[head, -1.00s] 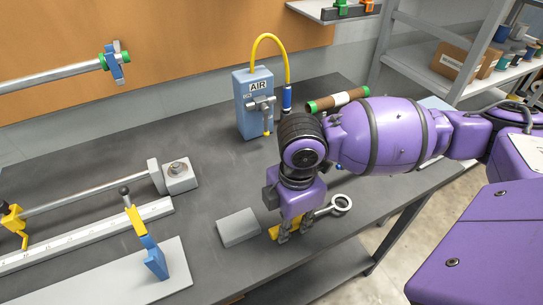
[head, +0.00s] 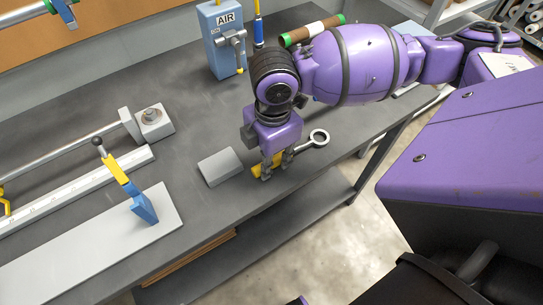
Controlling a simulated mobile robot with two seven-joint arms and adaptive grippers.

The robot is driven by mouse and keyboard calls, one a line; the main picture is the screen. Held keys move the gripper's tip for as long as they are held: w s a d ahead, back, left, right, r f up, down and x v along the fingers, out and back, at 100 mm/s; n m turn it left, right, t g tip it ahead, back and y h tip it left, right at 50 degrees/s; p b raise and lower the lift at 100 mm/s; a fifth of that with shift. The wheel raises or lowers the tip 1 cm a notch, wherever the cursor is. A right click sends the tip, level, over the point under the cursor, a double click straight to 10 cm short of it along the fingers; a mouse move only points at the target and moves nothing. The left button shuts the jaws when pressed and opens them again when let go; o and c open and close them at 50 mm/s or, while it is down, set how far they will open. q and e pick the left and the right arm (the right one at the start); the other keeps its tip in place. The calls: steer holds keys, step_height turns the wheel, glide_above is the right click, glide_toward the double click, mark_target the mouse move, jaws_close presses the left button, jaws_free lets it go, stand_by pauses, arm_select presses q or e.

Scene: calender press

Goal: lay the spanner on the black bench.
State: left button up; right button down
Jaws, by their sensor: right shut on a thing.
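The spanner is grey metal, and its ring end (head: 319,137) shows just right of my right gripper (head: 276,168) in the head view. My right gripper points down and is shut on the spanner. The fingers hide part of its handle. The spanner is low over the front edge of the black bench (head: 190,215); I cannot tell whether it touches the top. A yellow piece (head: 257,171) shows beside the fingers, and I cannot tell whether it belongs to the spanner. My left gripper is out of view.
A grey block (head: 220,166) lies just left of my right gripper.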

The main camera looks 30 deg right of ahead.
steer(key=shift+f, duration=0.1)
steer(key=c, duration=1.5)
jaws_free()
step_height(320, 180, up, 12)
steer(key=shift+d+r, duration=0.1)
